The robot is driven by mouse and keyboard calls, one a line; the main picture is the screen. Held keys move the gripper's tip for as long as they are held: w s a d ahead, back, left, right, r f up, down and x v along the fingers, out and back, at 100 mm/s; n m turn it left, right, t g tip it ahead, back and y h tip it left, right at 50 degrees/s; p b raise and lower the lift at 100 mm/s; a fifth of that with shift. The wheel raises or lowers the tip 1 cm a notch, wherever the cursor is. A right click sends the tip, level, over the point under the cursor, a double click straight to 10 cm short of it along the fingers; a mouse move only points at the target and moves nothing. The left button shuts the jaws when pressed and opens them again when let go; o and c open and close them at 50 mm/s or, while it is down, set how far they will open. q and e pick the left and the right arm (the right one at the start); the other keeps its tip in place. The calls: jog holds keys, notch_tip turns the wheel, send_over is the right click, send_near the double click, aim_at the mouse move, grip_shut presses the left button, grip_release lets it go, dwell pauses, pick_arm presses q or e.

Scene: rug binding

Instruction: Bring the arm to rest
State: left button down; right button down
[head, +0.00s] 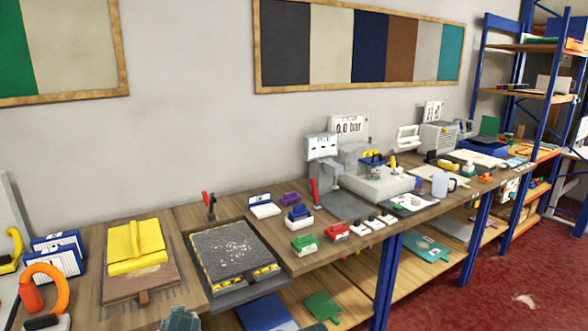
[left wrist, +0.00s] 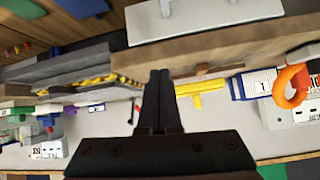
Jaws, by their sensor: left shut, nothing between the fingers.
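My left gripper (left wrist: 159,74) shows in the left wrist view with its two dark fingers together and nothing between them. It is in front of the workbench (left wrist: 190,55), whose front edge crosses that view. The picture there is turned over, with the wall at the bottom. The fingers look clear of the bench things, but the exact gap is hard to tell. A grey-teal shape at the bottom edge of the head view is cut off, and I cannot tell what it is. My right gripper is in neither view.
The bench holds a yellow block on a wooden board (head: 136,247), a grey rug in a tray (head: 232,250), an orange-handled tool (head: 45,285) and several small coloured blocks. A grey press (head: 322,148) and a mug (head: 441,185) stand farther right. Red floor (head: 480,285) is open at right.

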pick_arm(q)
jog(key=s+d+f+m+g+h+p, duration=0.1)
jog(key=s+d+m+g, duration=0.3)
jog(key=s+d, duration=0.4)
jog(key=s+d+f+m+g+h+p, duration=0.2)
jog(key=s+d, duration=0.7)
jog(key=d, duration=0.8)
jog(key=m+g+p, duration=0.1)
jog(key=m+g, duration=0.1)
jog(key=g, duration=0.1)
jog(key=shift+s+f+h, duration=0.15)
jog(key=shift+s+h, duration=0.15)
jog(key=shift+h, duration=0.1)
jog(key=c, duration=1.5)
grip_release()
jog(key=shift+c, duration=0.2)
